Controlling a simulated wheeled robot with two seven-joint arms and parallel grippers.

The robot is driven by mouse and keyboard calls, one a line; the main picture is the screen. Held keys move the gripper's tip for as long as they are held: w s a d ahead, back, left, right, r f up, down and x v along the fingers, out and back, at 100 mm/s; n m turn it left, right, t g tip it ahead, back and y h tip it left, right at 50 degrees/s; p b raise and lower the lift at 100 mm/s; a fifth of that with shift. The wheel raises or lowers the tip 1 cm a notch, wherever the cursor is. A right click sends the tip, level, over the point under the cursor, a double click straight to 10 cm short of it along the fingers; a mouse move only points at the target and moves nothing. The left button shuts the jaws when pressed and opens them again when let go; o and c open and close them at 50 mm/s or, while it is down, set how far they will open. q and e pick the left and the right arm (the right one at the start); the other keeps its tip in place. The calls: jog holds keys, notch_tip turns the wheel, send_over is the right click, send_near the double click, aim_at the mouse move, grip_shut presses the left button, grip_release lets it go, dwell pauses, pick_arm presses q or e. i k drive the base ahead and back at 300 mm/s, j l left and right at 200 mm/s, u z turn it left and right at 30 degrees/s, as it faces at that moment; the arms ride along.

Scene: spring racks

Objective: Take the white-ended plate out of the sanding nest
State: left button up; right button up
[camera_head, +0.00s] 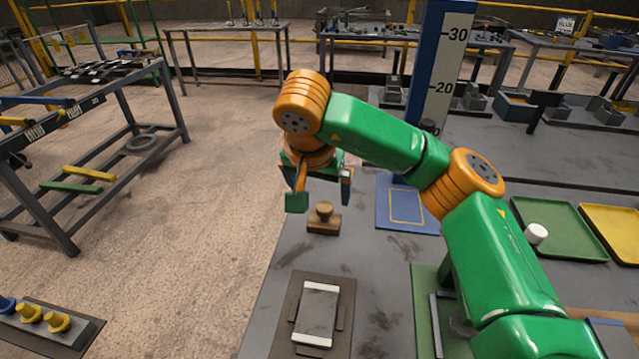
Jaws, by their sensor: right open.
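The plate (316,314) is grey with white ends and lies flat in the sanding nest (346,296), a dark brown base with low side blocks, at the bottom centre of the head view. My right gripper (320,188) is above the grey table, farther back than the nest and apart from the plate. Its fingers are spread and nothing shows between them. A wooden block with a knob handle (323,221) stands on the table just below the gripper in the picture. My left gripper is not in view.
A blue mat with a yellow outline (388,216) and a tall blue scale post (433,70) stand right of the gripper. A green tray (560,223), yellow tray (615,230) and white cylinder (536,234) are right. A green fixture (424,310) sits right of the nest.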

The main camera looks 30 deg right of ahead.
aim_at(314, 325)
jog(key=k+j, duration=1.15)
jog(key=j, duration=0.25)
